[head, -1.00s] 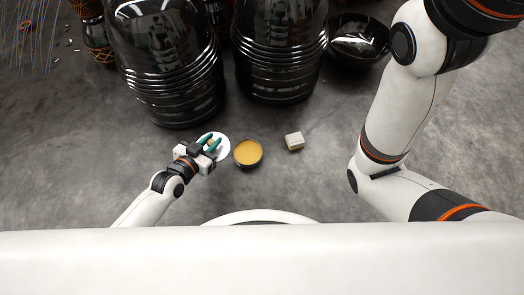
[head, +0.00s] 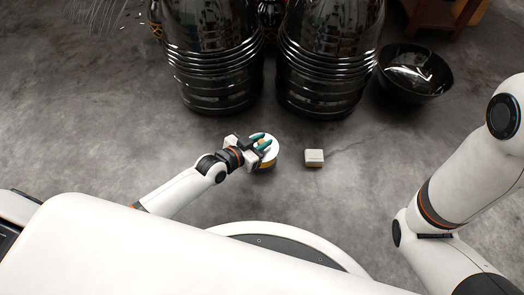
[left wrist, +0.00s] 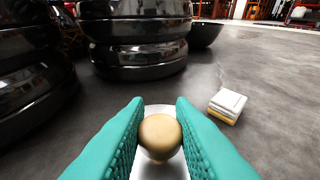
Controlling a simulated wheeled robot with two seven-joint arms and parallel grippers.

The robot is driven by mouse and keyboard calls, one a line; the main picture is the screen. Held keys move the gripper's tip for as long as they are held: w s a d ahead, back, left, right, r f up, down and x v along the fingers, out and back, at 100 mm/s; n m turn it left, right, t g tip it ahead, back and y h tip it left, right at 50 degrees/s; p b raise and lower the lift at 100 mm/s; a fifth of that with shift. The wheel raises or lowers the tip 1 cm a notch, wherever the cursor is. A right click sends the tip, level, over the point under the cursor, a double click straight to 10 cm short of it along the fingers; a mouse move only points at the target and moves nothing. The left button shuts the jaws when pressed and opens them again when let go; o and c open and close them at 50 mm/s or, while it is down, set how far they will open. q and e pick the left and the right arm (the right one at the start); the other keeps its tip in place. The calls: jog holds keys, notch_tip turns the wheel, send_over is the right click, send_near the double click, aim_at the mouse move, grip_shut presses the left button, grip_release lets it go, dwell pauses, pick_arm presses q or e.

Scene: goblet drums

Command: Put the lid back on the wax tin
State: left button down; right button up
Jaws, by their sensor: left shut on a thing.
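The wax tin (head: 266,167) stands on the floor, with only a strip of its near edge and yellow wax showing below the lid. The white lid (head: 273,154) is over the tin and covers most of its opening. I cannot tell whether it touches the rim. My left gripper (head: 262,143) is shut on the lid's round tan knob. In the left wrist view the knob (left wrist: 160,134) sits between the green fingers, with the white lid (left wrist: 160,168) below it; the tin is hidden there. My right gripper is out of view; only its arm shows.
Two large glossy black drums (head: 215,70) (head: 320,75) stand behind. A black bowl (head: 413,73) is at the back right.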

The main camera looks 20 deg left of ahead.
pick_arm(q)
jog(key=shift+f+b, duration=1.15)
jog(key=shift+f, duration=0.45)
jog(key=shift+f, duration=0.1)
jog(key=shift+f, duration=0.25)
jog(key=c, duration=1.2)
grip_release()
jog(key=shift+c, duration=0.2)
jog(key=shift+r, duration=0.4)
jog(key=p+v, duration=0.7)
jog(key=v, duration=0.5)
jog(key=shift+p, duration=0.3)
